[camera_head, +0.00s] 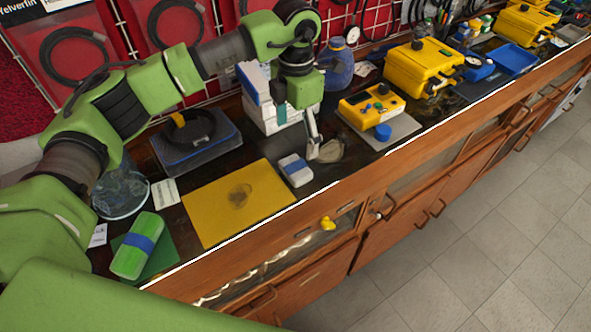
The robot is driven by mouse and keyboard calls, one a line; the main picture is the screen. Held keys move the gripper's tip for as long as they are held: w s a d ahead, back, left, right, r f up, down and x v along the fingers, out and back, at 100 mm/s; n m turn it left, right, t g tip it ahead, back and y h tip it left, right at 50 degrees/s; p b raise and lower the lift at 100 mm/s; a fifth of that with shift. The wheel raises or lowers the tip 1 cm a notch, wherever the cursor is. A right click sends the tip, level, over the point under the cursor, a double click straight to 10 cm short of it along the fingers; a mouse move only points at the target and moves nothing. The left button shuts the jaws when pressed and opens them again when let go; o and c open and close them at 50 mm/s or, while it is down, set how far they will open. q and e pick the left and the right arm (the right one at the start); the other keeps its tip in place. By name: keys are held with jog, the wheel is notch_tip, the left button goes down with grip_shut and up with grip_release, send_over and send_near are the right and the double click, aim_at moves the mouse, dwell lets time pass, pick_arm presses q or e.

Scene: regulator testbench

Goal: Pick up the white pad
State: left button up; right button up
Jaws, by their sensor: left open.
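The white pad (296,174), a small block with a blue-grey band, lies on the dark bench top near its front edge, just right of the yellow mat. My left gripper (313,150) reaches down from above, with its fingers pointing at the bench just behind and right of the pad. It is open, with nothing seen between its fingers. Its far finger is hard to make out, and I cannot tell whether a finger touches the pad. My right gripper is not in view.
A yellow mat (215,205) with a dark stain lies left of the pad. A green pad with a blue band (140,246) lies further left. A white box (256,121) stands behind my gripper. A yellow device (368,107) stands to the right.

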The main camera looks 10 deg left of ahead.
pick_arm(q)
jog(key=p, duration=0.1)
send_over(296, 167)
jog(key=f, duration=0.4)
jog(key=shift+w+f, duration=0.3)
jog(key=shift+f, duration=0.6)
jog(key=shift+s+f+p, duration=0.15)
jog(key=shift+f+p, duration=0.2)
jog(key=shift+p, duration=0.15)
jog(key=f+p, duration=0.1)
jog(key=f, duration=0.2)
jog(key=shift+s+a+f+p, duration=0.1)
jog(key=shift+s+f+p, duration=0.1)
jog(key=shift+f+p, duration=0.15)
jog(key=shift+f, duration=0.35)
jog(key=c, duration=1.2)
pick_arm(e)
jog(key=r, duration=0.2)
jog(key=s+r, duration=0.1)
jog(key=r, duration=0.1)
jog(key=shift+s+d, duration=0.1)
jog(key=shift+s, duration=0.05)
